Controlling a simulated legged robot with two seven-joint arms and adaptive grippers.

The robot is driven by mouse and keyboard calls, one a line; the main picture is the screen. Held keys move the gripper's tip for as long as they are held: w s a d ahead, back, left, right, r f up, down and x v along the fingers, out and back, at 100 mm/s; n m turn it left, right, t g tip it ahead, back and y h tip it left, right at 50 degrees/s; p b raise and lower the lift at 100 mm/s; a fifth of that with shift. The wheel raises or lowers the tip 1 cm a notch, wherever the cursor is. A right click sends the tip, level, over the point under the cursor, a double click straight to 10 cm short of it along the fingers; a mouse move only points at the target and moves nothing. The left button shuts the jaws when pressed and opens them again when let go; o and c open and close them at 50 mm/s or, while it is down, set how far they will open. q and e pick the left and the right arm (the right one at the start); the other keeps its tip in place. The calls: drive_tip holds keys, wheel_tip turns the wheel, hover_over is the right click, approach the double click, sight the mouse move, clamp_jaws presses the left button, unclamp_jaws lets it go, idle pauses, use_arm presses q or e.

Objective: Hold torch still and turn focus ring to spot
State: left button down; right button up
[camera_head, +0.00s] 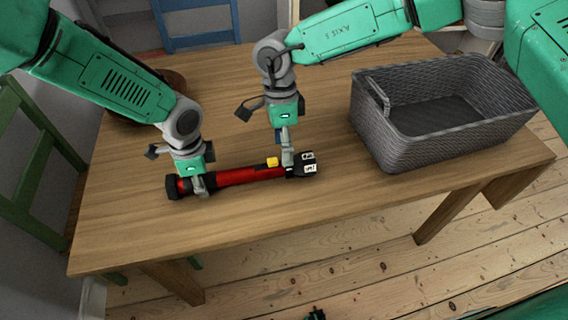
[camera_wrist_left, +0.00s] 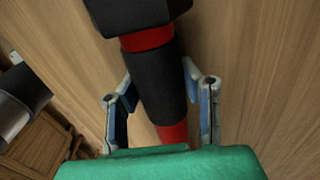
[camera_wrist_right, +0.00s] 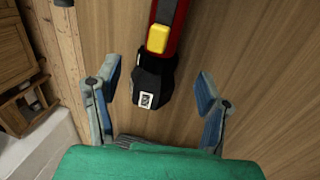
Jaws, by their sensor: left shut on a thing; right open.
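The torch (camera_head: 245,176) lies on the table, its red body running left to right with a yellow switch (camera_head: 272,162) on top. Its black head end (camera_head: 308,169), with white marks, is at the right; it also shows in the right wrist view (camera_wrist_right: 152,84). I cannot tell the focus ring apart from the head. My left gripper (camera_head: 201,187) is shut on the torch near its black tail end, around a black sleeve (camera_wrist_left: 158,85). My right gripper (camera_head: 288,160) is open at the head end, with one finger on each side and visible gaps in the right wrist view.
A grey woven basket (camera_head: 440,146) stands empty on the right of the wooden table (camera_head: 330,215). The table's front is clear. A green chair (camera_head: 30,180) is at the left and a blue chair (camera_head: 200,40) behind.

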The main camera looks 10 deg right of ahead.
drive_tip(key=shift+x, duration=2.7)
